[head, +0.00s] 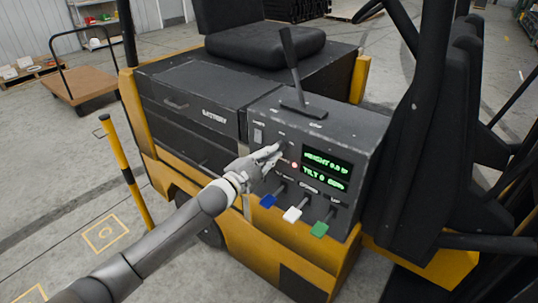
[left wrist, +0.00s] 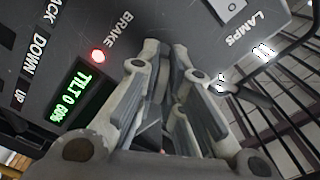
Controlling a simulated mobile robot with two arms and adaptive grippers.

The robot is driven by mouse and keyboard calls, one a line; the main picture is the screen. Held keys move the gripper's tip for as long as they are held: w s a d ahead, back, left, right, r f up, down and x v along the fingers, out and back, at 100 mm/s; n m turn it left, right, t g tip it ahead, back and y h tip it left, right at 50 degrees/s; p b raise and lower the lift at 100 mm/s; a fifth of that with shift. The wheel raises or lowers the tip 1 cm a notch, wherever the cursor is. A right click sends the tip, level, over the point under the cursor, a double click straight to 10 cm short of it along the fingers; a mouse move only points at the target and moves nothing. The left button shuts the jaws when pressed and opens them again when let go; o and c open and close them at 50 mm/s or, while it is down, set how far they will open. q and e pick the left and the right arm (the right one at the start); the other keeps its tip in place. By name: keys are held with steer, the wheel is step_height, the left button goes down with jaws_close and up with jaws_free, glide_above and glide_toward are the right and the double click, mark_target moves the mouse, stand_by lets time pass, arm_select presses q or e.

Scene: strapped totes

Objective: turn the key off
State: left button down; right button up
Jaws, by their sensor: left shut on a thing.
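My left gripper (head: 277,150) reaches in from the lower left to the dark control panel (head: 345,205) of a yellow and black truck. Its fingertips are at the panel face, left of a lit red lamp (head: 294,165). In the left wrist view the gripper (left wrist: 165,46) is shut, its fingers close together against the panel between the words BRAKE and LAMPS. It is shut on the key, which the fingers hide in both views, so I cannot tell which way it is turned. My right gripper is not in view.
A lit green display (head: 325,170) is right of the red lamp. Blue (head: 267,201), white (head: 291,214) and green (head: 319,229) handles stick out below. A rocker switch (left wrist: 231,8) is near LAMPS. A black lever (head: 290,65) stands on top. A yellow post (head: 125,170) stands left.

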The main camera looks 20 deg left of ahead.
arm_select(q)
steer(key=shift+n, duration=0.4)
steer(key=shift+n+p, duration=0.5)
steer(key=shift+n, duration=0.3)
steer(key=n+p, duration=0.1)
steer(key=n, duration=0.2)
steer(key=shift+n, duration=0.3)
steer(key=n, duration=0.2)
steer(key=n+p, duration=0.1)
steer(key=n, duration=0.1)
steer(key=shift+d+f+n, duration=0.1)
steer(key=shift+f+n, duration=0.1)
steer(key=shift+n, duration=0.5)
steer(key=shift+s+f, duration=0.1)
steer(key=c, duration=1.6)
jaws_free()
